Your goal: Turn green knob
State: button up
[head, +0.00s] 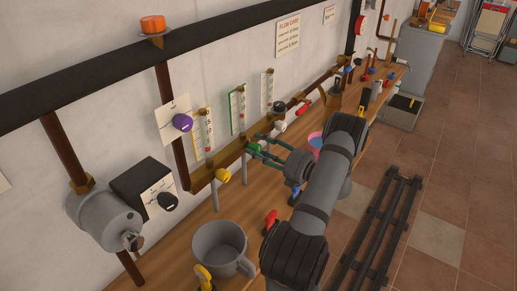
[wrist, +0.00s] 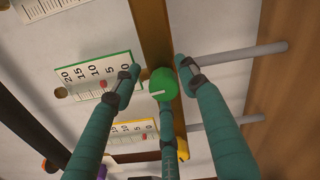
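The green knob (wrist: 163,84) is round with a white mark and sits on the brown rail in the wrist view. My gripper (wrist: 157,72) has three teal fingers spread around it. One fingertip is left of the knob, one right, and one just below it. The fingers look open, with small gaps at the sides; I cannot tell whether the lower finger touches. In the head view my gripper (head: 256,143) reaches the rail below the gauges, and its fingers make the knob hard to pick out.
A green-framed gauge (wrist: 95,77) is left of the knob, and a yellow-framed gauge (wrist: 135,133) is below it. A yellow knob (head: 222,176) and a dark knob (head: 279,107) flank my gripper on the rail. A grey pot (head: 220,245) stands on the wooden bench.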

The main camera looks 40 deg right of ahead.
jog(key=shift+o, duration=0.3)
jog(key=shift+a+f, duration=0.1)
jog(key=shift+a, duration=0.05)
jog(key=v, duration=1.2)
